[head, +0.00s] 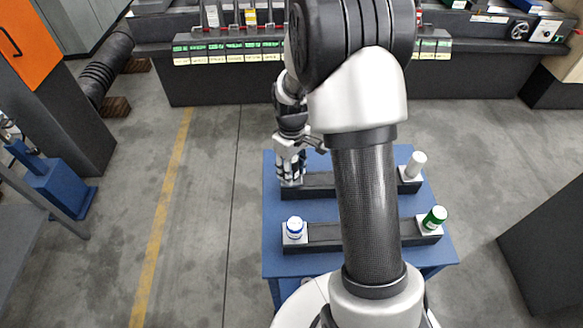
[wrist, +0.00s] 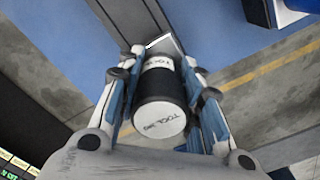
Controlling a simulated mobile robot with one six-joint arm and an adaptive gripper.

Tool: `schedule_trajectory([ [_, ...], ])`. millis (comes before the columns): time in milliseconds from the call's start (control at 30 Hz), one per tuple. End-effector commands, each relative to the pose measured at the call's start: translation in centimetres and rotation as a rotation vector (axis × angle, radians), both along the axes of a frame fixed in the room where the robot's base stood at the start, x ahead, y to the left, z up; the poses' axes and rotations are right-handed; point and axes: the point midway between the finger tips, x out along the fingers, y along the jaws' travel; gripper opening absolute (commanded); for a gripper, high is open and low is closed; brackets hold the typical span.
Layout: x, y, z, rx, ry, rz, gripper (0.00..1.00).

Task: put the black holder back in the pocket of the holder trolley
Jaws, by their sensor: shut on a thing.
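The black holder (wrist: 160,95) has a white end with lettering on it and shows between my fingers in the wrist view. My gripper (wrist: 164,62) is shut on its sides. The holder trolley (head: 350,264) is a blue table with two dark bars that have pale square pockets at their ends. In the head view my gripper (head: 290,172) points down at the left pocket (head: 291,183) of the back bar. That pocket's pale plate (wrist: 166,42) shows just past the holder in the wrist view. Fingers hide the holder's lower end, so I cannot tell whether it is seated.
A dark bench (head: 220,88) stands behind.

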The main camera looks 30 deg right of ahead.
Motion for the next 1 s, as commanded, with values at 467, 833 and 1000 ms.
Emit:
schedule_trajectory([
  [467,0.07,-0.01,-0.92,0.000,-0.002,0.000,0.35],
  [833,0.01,-0.01,-0.94,0.000,0.000,0.000,0.57],
  [1000,0.00,0.00,-0.95,0.000,0.000,0.000,0.57],
])
